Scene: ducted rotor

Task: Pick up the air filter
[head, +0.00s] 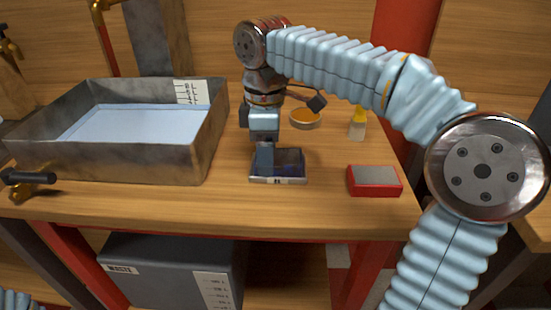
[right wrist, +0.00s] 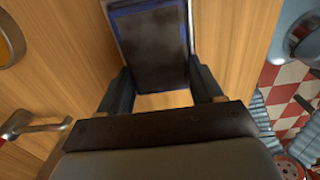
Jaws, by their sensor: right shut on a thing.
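The air filter (head: 291,165) looks like a flat rectangular piece with a blue frame and a dark, dirty face. It is near the middle of the bench in the head view, right of the metal basin. My right gripper (head: 264,158) reaches down from above and is shut on its near left part. In the right wrist view the air filter (right wrist: 150,45) sits between the two fingers (right wrist: 162,88). I cannot tell whether it touches the bench or is just above it. My left gripper is not in view.
A metal basin (head: 180,163) with pale blue liquid stands at left, with a black-handled tap (head: 28,178) at its front. A red block with a grey top (head: 374,181), an orange dish (head: 305,119) and a yellow-capped bottle (head: 357,126) are at right. A dark bin (head: 165,277) is below the bench.

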